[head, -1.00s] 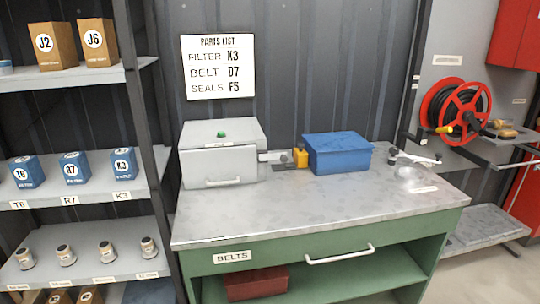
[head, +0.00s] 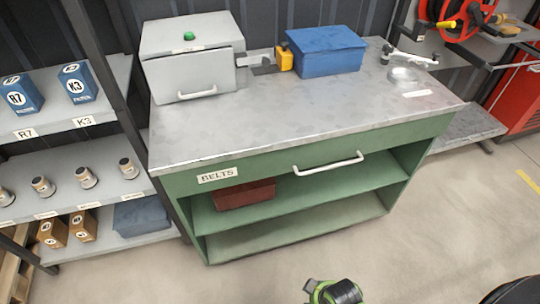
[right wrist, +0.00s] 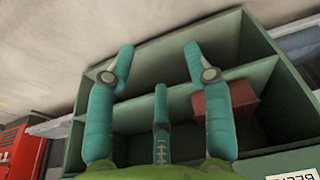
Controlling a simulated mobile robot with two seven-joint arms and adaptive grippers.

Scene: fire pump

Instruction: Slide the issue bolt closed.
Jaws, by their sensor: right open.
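A grey box (head: 190,60) with a green button on its lid stands at the back left of the bench. A grey bar (head: 256,58) sticks out to its right, with a dark plate under it and a yellow block (head: 285,57) at its far end. This looks like the issue bolt; its exact position is too small to tell. My right gripper (right wrist: 160,65) is open and empty in the right wrist view, its teal fingers spread before the bench shelves. A green and black part of mine shows at the bottom of the head view, well below the bolt.
A blue box (head: 326,52) stands close to the right of the yellow block. The bench top (head: 290,110) is clear in front. A drawer handle (head: 328,163) juts from the bench front. A shelf rack stands at left, a red hose reel (head: 452,18) at upper right.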

